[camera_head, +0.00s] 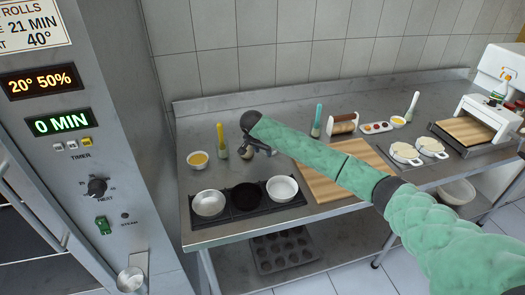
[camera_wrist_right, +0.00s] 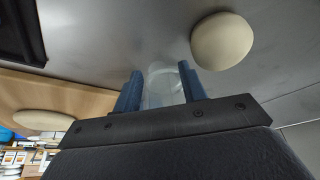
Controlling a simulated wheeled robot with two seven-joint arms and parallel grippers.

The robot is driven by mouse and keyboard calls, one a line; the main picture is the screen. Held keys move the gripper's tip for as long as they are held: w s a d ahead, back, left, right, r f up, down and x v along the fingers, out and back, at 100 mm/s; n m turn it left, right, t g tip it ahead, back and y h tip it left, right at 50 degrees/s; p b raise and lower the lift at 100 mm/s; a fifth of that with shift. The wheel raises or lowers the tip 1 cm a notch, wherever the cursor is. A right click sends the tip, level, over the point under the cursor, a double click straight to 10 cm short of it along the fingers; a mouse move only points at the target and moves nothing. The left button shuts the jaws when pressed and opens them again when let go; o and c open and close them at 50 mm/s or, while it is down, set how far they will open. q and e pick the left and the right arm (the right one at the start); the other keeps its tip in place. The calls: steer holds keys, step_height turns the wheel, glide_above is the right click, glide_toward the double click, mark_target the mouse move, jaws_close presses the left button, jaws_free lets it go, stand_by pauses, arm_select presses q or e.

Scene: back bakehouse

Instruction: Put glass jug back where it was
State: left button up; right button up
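The clear glass jug (camera_wrist_right: 162,86) shows in the right wrist view, between the two blue fingers of my right gripper (camera_wrist_right: 162,92). The fingers lie against both sides of it, so the gripper looks shut on it. My left gripper is not in view.
On the steel worktop (camera_head: 330,110), a bowl of yellow filling (camera_head: 198,159) stands left of the gripper. A black holder with pans, one a white bowl (camera_head: 282,188), lies in front. A wooden board (camera_head: 318,185) lies under my right arm. The oven (camera_head: 90,150) stands left.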

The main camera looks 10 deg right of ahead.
steer(key=shift+r, duration=0.1)
steer(key=shift+a+r, duration=0.1)
steer(key=shift+r, duration=0.15)
arm_select(q)
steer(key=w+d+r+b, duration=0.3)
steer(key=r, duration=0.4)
steer(key=shift+b, duration=0.35)
arm_select(e)
steer(key=v, duration=1.1)
steer(key=shift+r, duration=0.25)
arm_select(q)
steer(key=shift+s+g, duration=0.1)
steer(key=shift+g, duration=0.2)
